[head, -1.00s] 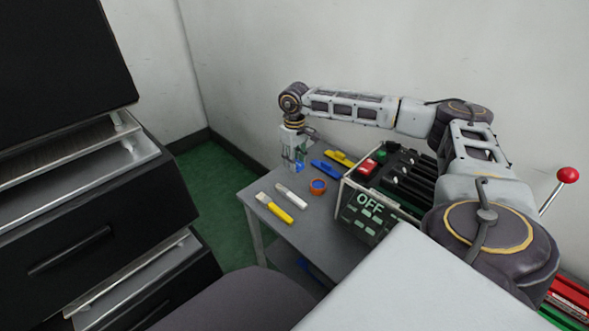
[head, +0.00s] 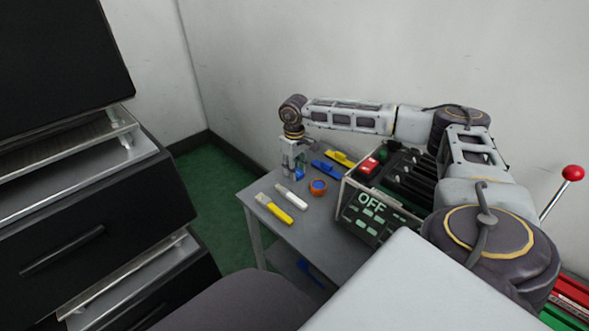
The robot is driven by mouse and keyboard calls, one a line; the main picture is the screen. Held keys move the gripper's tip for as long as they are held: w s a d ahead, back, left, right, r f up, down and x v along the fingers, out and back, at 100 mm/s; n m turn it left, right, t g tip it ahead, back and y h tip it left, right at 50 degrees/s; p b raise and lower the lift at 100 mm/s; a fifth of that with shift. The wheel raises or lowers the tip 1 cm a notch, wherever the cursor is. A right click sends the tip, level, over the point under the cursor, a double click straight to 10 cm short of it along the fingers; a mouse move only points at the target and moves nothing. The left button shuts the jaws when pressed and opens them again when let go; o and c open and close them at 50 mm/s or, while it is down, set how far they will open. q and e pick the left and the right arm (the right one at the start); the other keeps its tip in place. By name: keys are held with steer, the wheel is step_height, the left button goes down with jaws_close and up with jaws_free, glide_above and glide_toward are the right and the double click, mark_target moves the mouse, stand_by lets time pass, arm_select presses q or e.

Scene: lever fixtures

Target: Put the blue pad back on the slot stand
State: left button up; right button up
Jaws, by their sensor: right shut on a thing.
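My right gripper (head: 295,173) is at the far left corner of the grey table, pointing down. It is shut on a small blue thing (head: 299,175), which looks like the blue pad and is mostly hidden by the fingers. I cannot tell whether it touches the table. No separate slot stand can be made out near the gripper; a black slotted unit (head: 408,183) with an OFF panel stands on the right of the table. My left gripper is not in view.
Walls stand behind. Black drawers (head: 95,205) are at left. A red-knobbed lever (head: 572,173) is at right.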

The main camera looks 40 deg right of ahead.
steer(key=o, duration=1)
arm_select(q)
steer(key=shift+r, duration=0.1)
arm_select(e)
steer(key=shift+r+p, duration=0.4)
steer(key=shift+r, duration=0.45)
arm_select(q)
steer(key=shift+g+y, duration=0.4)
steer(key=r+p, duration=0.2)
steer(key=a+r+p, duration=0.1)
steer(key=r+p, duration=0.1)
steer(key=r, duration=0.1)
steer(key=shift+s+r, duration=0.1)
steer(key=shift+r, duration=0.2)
arm_select(e)
step_height(320, 180, up, 10)
steer(key=shift+r, duration=0.25)
arm_select(q)
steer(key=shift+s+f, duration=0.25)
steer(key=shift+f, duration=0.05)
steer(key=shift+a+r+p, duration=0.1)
steer(key=shift+p, duration=0.2)
arm_select(e)
steer(key=shift+r, duration=0.1)
